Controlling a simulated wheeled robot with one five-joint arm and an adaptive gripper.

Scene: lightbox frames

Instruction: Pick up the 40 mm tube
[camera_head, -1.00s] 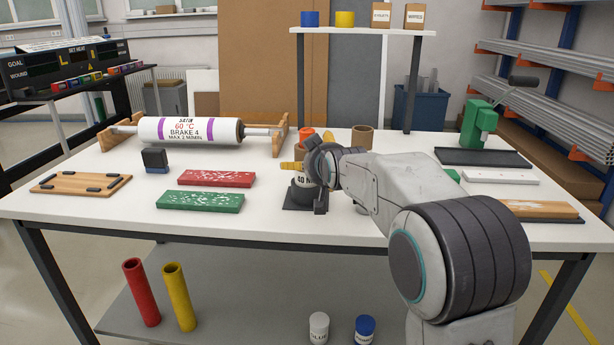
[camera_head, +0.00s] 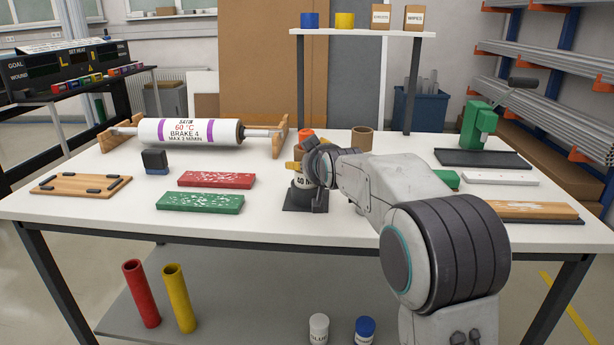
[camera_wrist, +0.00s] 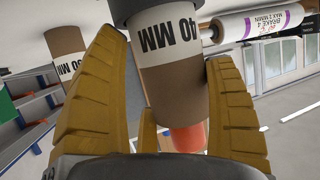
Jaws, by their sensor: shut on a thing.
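The 40 mm tube (camera_wrist: 172,85) is brown with a white label reading "40 MM", and it appears upside down in the wrist view. My gripper (camera_wrist: 163,55) has its yellow ribbed fingers on both sides of it, shut on it. The tube's label also shows in the head view (camera_head: 303,183), just above a black stand (camera_head: 300,203); I cannot tell whether tube and stand are apart. My gripper (camera_head: 307,166) hides most of the tube there. An orange piece (camera_wrist: 187,137) shows past the tube's end in the wrist view.
Another brown tube (camera_head: 362,139) stands just behind my arm and shows beside my finger in the wrist view (camera_wrist: 66,50). A white roller (camera_head: 190,131) rests on wooden cradles. Red (camera_head: 216,179) and green (camera_head: 200,202) blocks lie left of the stand. The table's front middle is clear.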

